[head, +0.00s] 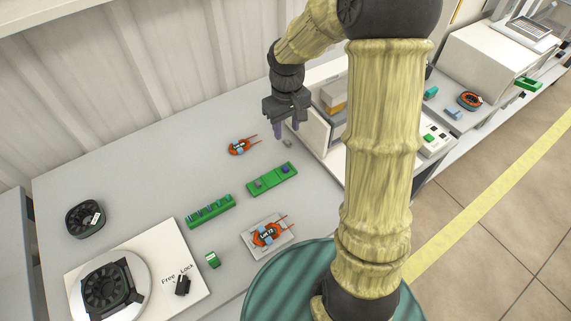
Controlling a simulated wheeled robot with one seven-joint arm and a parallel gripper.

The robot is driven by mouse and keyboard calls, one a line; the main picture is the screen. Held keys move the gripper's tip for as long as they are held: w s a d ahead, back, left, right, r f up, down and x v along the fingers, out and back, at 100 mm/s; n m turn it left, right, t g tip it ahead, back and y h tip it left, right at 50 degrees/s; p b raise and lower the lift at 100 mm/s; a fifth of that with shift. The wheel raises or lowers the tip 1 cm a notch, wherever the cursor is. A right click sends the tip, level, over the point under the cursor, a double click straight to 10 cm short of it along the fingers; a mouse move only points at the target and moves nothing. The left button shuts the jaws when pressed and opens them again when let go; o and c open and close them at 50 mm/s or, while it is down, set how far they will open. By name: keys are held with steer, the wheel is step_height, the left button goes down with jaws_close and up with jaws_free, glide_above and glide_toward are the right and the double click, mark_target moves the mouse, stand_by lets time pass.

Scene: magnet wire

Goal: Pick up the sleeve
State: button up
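My gripper (287,131) points down above the table, its two purple fingertips apart with nothing visible between them. A small grey piece (288,143) lies on the table just below the fingertips and looks apart from them; it may be the sleeve, but it is too small to tell. A green tray (261,187) in front of it holds a small grey piece (260,184) and a small purple piece (285,169). I cannot tell for sure which piece is the sleeve.
An orange coil (238,147) lies left of the gripper. Another coil, labelled "Lot 72" (266,235), sits on a plate in front. A green rack (210,212) and small green block (213,260) stand left. A white machine (318,135) borders the right.

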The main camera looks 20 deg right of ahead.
steer(key=shift+f, duration=0.1)
steer(key=b, duration=0.1)
glide_above(286, 169)
step_height(286, 169, down, 12)
steer(key=shift+d+f, duration=0.1)
steer(key=shift+d, duration=0.05)
stand_by(0.4)
step_height(286, 169, down, 5)
steer(key=shift+f+b, duration=0.1)
steer(key=shift+b, duration=0.25)
steer(key=shift+c, duration=0.2)
steer(key=c, duration=0.8)
